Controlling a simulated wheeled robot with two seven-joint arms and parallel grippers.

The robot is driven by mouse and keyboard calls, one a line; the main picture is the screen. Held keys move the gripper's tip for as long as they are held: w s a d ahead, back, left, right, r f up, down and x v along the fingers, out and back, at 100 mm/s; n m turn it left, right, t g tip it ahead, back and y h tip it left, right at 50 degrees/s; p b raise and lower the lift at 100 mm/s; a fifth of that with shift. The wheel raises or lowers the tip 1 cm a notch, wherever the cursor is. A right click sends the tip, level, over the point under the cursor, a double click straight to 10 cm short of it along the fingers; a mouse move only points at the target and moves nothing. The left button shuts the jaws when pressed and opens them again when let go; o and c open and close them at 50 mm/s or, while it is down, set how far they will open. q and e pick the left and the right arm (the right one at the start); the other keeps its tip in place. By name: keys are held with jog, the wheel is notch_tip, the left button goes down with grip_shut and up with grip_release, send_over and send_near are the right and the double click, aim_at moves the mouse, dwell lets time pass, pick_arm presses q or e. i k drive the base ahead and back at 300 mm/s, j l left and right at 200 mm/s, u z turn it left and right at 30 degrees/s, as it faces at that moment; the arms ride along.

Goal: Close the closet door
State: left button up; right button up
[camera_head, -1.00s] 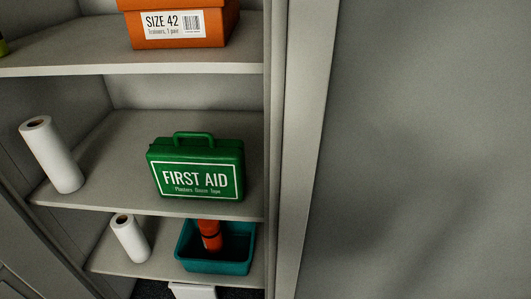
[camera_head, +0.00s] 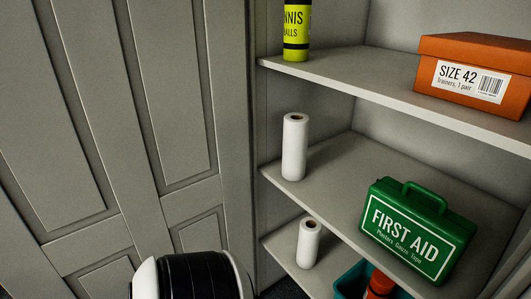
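A grey panelled closet door (camera_head: 155,110) fills the left half of the head view. It stands at the left side of the open closet, and the shelves inside are uncovered. Vertical seams run down it; I cannot tell whether it is one leaf or several. No handle shows. A black and white rounded part of my own arm shows at the bottom, in front of the door's lower part; I cannot tell whether it touches the door. Neither gripper is in view.
The shelves (camera_head: 335,75) hold a yellow-green tennis ball can (camera_head: 296,28), an orange shoe box (camera_head: 470,80), white paper rolls (camera_head: 294,150), a green first aid case (camera_head: 415,232) and a teal bin (camera_head: 352,281) with a red-orange item in it. All visible items sit on the shelves.

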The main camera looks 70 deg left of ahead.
aim_at(124, 140)
jog(key=k+j, duration=0.2)
jog(key=k, duration=0.25)
jog(key=k+j, duration=0.2)
jog(key=k, duration=0.2)
jog(key=k+j, duration=0.25)
jog(key=k, duration=0.2)
jog(key=k+j, duration=1.3)
jog(key=j, duration=0.2)
jog(key=i+j, duration=0.1)
jog(key=j, duration=0.55)
jog(key=i+j, duration=0.1)
jog(key=j, duration=0.55)
jog(key=i+j, duration=0.25)
jog(key=j+z, duration=0.05)
